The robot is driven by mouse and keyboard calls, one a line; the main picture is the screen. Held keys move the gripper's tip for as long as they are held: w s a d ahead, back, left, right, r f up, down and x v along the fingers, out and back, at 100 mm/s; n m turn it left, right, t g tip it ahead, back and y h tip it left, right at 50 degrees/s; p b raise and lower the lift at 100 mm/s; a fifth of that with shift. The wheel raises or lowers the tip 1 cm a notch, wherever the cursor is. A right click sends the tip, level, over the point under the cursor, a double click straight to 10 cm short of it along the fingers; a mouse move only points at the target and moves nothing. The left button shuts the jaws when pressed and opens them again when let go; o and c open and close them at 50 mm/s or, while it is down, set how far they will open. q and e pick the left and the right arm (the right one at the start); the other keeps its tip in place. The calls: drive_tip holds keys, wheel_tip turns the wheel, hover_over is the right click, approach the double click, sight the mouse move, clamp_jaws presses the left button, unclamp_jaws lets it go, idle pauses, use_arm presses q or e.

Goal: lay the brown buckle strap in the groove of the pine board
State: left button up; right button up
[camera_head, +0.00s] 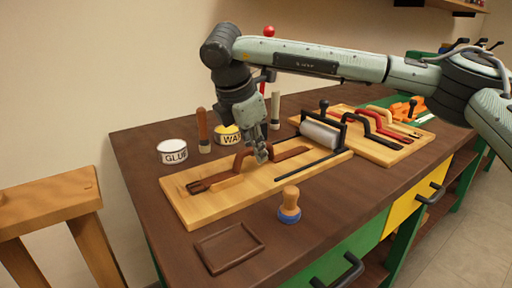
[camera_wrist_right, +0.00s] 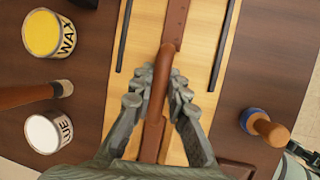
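The pine board (camera_head: 227,207) lies flat on the bench. The brown buckle strap (camera_head: 241,159) runs lengthwise over it, its middle raised in an arch; the strap also shows in the right wrist view (camera_wrist_right: 164,72). A dark brown flat piece with small holes (camera_wrist_right: 175,22) continues beyond the arch along the board. My right gripper (camera_head: 264,156) points down at the right side of the arch. In the right wrist view its fingers (camera_wrist_right: 162,90) flank the strap closely and appear shut on it. How the strap's underside sits in the groove is hidden. My left gripper is out of view.
A glue tin (camera_head: 172,153), a wax tin (camera_head: 228,134) and handled tools (camera_head: 203,130) stand behind the board. A roller (camera_head: 320,133) sits at its right end. A blue-based wooden knob tool (camera_head: 289,205) and a shallow brown tray (camera_head: 229,247) are in front.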

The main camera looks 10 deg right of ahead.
drive_tip(key=o, duration=0.4)
drive_tip(key=shift+r, duration=0.2)
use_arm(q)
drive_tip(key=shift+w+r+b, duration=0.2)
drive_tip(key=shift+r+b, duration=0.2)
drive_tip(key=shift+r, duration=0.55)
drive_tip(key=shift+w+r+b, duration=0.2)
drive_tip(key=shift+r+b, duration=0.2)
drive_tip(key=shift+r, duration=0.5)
use_arm(e)
drive_tip(key=shift+v, duration=5.8)
drive_tip(key=shift+s, duration=0.1)
